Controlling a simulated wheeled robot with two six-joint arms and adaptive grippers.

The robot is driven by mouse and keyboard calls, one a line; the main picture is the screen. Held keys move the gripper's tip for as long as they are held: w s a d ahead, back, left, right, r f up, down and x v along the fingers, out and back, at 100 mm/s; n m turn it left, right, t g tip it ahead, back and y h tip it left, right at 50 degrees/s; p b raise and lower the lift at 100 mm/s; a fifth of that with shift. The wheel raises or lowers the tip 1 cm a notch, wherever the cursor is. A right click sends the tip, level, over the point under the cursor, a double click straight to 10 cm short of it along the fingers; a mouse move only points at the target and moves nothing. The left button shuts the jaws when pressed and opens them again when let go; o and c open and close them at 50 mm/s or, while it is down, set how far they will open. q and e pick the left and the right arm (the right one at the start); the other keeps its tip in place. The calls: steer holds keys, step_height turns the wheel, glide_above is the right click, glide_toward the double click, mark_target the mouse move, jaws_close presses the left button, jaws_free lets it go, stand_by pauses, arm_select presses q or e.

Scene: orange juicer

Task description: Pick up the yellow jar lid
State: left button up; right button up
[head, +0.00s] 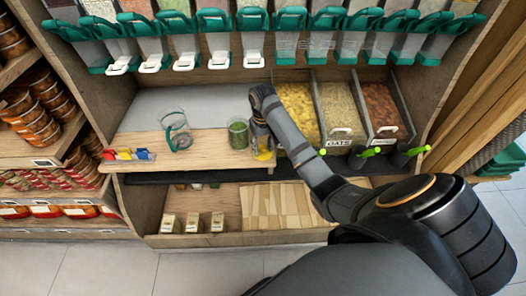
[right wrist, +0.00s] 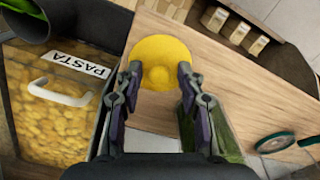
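The yellow jar lid (right wrist: 160,62) is round with a raised centre. It lies on the wooden counter near its front edge, and also shows in the head view (head: 263,155). My right gripper (right wrist: 158,77) is open, with one finger on each side of the lid's near part; whether the fingers touch it I cannot tell. In the head view the right arm reaches over the counter and its hand points down above the lid. My left gripper is not in view.
A jar with green contents (head: 238,133) stands close left of my right gripper. A glass jar with a teal clamp (head: 177,130) is further left. The pasta bin (head: 297,108) is close on the right. Dispensers with teal parts (head: 250,22) hang above.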

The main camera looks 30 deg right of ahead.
steer(key=shift+s+f, duration=0.1)
steer(key=shift+s, duration=0.05)
steer(key=c, duration=0.4)
jaws_close()
steer(key=shift+f, duration=0.1)
